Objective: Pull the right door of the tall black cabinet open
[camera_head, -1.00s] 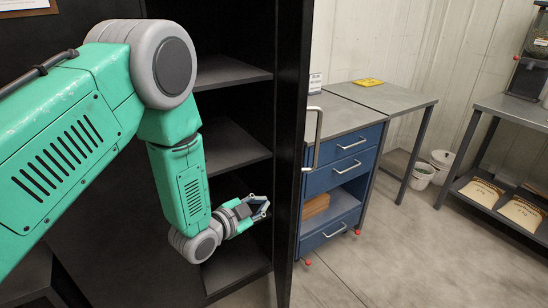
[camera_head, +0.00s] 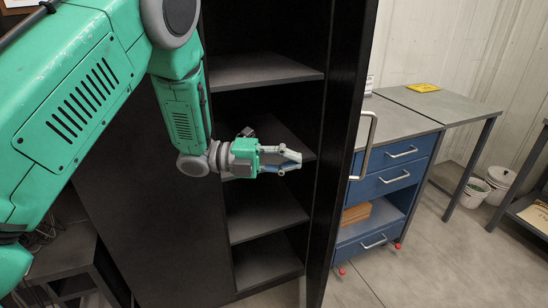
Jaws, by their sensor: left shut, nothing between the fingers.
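The tall black cabinet (camera_head: 150,200) fills the middle of the head view. Its right door (camera_head: 345,130) stands open, swung out toward me and seen nearly edge-on. The door's silver handle (camera_head: 367,146) shows at its right side. Bare dark shelves (camera_head: 262,70) show through the opening. My left gripper (camera_head: 298,158) is shut and empty. It is in front of the opening, left of the door's inner face and pointing right. I see no contact with the door, though the exact gap is hard to judge. My right gripper is out of view.
A blue drawer cabinet (camera_head: 390,183) stands to the right, beyond the open door. A grey table (camera_head: 440,103) with a yellow item (camera_head: 423,87) adjoins it. White buckets (camera_head: 488,186) stand on the floor behind. Floor at the lower right is clear.

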